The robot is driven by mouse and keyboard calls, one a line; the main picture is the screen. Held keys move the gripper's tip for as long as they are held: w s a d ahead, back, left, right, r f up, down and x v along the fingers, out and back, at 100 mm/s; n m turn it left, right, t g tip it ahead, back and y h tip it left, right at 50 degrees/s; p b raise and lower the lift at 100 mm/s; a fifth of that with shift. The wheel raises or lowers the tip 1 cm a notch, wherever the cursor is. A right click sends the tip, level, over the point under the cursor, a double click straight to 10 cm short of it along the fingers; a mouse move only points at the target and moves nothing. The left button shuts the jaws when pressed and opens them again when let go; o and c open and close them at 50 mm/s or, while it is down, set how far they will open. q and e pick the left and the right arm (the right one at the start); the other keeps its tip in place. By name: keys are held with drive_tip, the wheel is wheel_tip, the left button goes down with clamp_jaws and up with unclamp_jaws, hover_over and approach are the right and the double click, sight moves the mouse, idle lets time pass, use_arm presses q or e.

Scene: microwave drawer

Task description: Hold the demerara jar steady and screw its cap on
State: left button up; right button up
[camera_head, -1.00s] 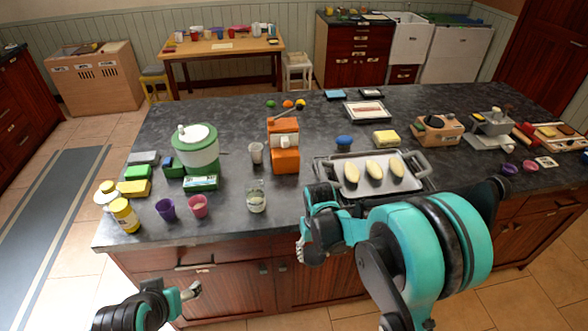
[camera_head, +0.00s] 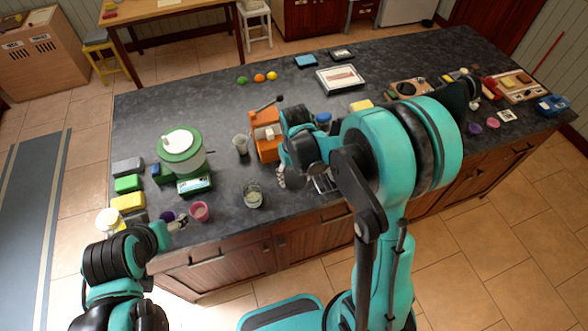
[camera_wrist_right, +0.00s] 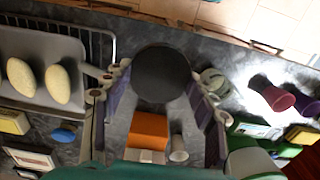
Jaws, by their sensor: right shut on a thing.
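An open glass jar (camera_head: 253,195) with pale contents, apparently the demerara jar, stands upright near the counter's front edge. It also shows in the right wrist view (camera_wrist_right: 215,80). My right gripper (camera_head: 282,178) is just right of the jar in the head view. In the right wrist view its fingers are shut on a dark round disc, apparently the cap (camera_wrist_right: 161,73), apart from the jar. My left gripper (camera_head: 183,223) is at the counter's front left, beside the purple cup and left of the jar; its jaw opening is too small to tell.
A pink cup (camera_head: 200,212) stands between my left gripper and the jar. A plastic cup (camera_head: 240,145) and an orange machine (camera_head: 264,145) stand behind the jar. A green-and-white container (camera_head: 181,150) is at the left. A tray (camera_wrist_right: 40,85) with pale oval items lies beside my right gripper.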

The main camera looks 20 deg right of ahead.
use_arm(q)
drive_tip(key=shift+w, duration=0.1)
use_arm(e)
drive_tip(key=w+a+r+n, duration=0.1)
drive_tip(key=w+a+n, duration=0.1)
drive_tip(key=a, duration=0.5)
drive_tip(key=w+a+r+n, duration=0.2)
drive_tip(key=w+a+n, duration=0.1)
drive_tip(key=a, duration=0.3)
drive_tip(key=shift+w+a+r+n, duration=0.15)
drive_tip(key=shift+a+r+n, duration=0.15)
drive_tip(key=shift+a+n, duration=0.1)
drive_tip(key=shift+f, duration=2)
use_arm(q)
drive_tip(key=shift+c, duration=0.2)
